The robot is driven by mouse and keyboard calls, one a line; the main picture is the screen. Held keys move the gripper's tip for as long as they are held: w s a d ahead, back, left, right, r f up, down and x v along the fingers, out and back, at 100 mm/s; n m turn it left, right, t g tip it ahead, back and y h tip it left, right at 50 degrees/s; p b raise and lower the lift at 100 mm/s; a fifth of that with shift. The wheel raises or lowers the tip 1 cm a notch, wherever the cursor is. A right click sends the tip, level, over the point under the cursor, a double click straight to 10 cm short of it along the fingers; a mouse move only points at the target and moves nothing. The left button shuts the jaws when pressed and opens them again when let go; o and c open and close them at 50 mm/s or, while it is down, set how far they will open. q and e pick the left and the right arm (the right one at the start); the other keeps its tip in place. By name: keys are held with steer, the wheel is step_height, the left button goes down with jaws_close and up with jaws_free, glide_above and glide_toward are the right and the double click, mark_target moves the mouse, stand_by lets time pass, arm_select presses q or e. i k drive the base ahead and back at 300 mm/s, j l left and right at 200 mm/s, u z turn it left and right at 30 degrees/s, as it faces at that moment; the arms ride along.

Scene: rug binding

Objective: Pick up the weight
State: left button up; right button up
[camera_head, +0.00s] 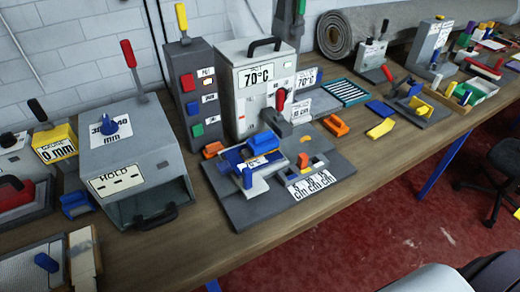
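No object in the head view is clearly marked as a weight, and I cannot tell which one it is. Small loose pieces lie on the wooden bench (232,252): an orange block (335,125), a yellow piece (381,128) and a blue flat piece (380,109). A dark grey base plate (240,210) carries a blue block (263,142) and a white label. Neither of my grippers shows in this view.
A grey machine labelled 70°C (258,80) stands behind the plate. A grey box labelled HOLD (135,150) with a red-topped lever stands left. A rolled grey rug (332,35) lies at the back. The bench's front strip is mostly clear. A black chair (498,170) stands at right.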

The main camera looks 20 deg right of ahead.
mark_target(262, 143)
steer(key=k+l+z, duration=0.15)
steer(key=z, duration=0.3)
steer(key=k+l+z, duration=0.1)
steer(key=l+z, duration=0.3)
steer(key=j, duration=0.15)
